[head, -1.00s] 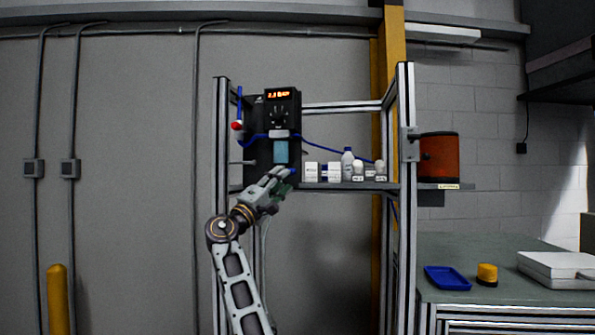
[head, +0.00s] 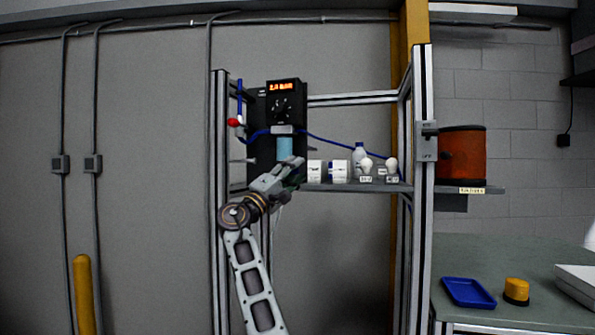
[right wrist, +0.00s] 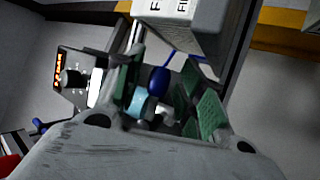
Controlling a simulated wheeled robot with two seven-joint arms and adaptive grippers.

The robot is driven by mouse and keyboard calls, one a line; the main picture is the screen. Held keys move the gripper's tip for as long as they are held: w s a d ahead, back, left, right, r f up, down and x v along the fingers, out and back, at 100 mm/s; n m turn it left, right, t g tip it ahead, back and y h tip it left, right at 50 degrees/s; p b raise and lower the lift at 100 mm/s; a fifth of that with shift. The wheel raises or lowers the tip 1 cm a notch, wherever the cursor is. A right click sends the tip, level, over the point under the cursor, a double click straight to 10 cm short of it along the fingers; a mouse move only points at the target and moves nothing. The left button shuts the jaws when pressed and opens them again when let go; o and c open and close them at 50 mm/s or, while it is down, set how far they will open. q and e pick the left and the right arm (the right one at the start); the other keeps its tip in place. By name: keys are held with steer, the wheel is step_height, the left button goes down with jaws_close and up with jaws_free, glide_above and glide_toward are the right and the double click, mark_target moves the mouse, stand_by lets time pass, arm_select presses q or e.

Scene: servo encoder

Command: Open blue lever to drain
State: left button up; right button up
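A dark control unit (head: 284,103) with an orange readout stands on the frame, with a light blue cylinder (head: 285,148) below it. The cylinder also shows in the right wrist view (right wrist: 139,102). My right gripper (head: 293,170) is just below and in front of the cylinder. In the right wrist view my right gripper (right wrist: 165,90) is open, its green-padded fingers apart. A dark blue rounded piece, apparently the blue lever (right wrist: 159,80), shows between the fingers; I cannot tell whether they touch it. In the head view the lever is hidden behind the gripper. My left gripper is not in view.
A red knob (head: 234,122) sits left of the unit. White boxes (head: 340,171) and bottles (head: 360,157) stand on the shelf right of my gripper. A grey frame post (head: 422,200) and an orange container (head: 462,154) are further right. A bench holds a blue tray (head: 468,292).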

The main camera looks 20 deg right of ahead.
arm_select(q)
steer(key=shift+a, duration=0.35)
arm_select(e)
steer(key=shift+a, duration=0.15)
steer(key=shift+c, duration=0.4)
jaws_close()
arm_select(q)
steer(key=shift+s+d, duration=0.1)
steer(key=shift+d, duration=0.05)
